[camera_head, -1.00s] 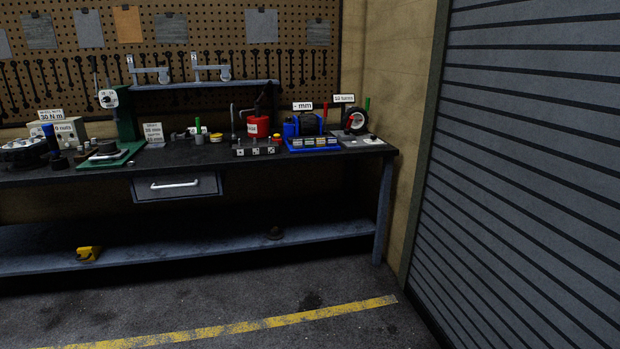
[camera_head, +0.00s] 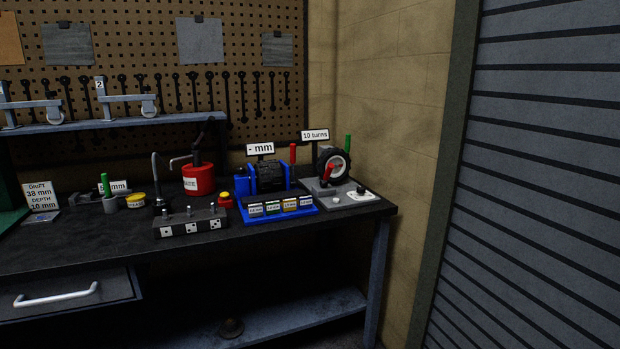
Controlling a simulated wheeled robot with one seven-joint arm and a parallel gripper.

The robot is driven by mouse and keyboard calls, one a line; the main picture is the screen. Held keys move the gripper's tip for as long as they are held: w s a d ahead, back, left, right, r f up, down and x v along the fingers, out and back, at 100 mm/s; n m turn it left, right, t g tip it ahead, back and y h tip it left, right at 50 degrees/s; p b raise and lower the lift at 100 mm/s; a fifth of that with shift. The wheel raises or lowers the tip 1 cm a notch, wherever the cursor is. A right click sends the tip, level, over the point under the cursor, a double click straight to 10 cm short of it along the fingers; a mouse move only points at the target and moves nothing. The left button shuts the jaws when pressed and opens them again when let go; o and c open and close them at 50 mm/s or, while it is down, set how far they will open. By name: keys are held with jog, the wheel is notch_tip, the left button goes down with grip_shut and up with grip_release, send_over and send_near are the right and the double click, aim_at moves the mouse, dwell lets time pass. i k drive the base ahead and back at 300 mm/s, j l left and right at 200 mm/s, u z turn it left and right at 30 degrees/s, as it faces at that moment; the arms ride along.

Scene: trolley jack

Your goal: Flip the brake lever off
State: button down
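At the right end of the workbench stands a small black wheel with a pale hub (camera_head: 336,164) on a grey base, under a "10 turns" sign. A short red lever (camera_head: 328,172) tilts in front of the wheel; it looks like the brake lever, but no label on it is readable. A green upright handle (camera_head: 347,143) rises behind the wheel's right side. Another red upright handle (camera_head: 293,154) stands to the left, beside the blue device. My gripper is not in view.
The blue device (camera_head: 268,177) with a "- mm" sign, a red can (camera_head: 198,180) and a block with several switches (camera_head: 190,222) stand left of the wheel. The drawer (camera_head: 60,297) looks slightly open. A wall and a shutter (camera_head: 550,190) bound the right.

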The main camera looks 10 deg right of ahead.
aim_at(328, 174)
jog(key=i, duration=2.35)
jog(key=z, duration=0.25)
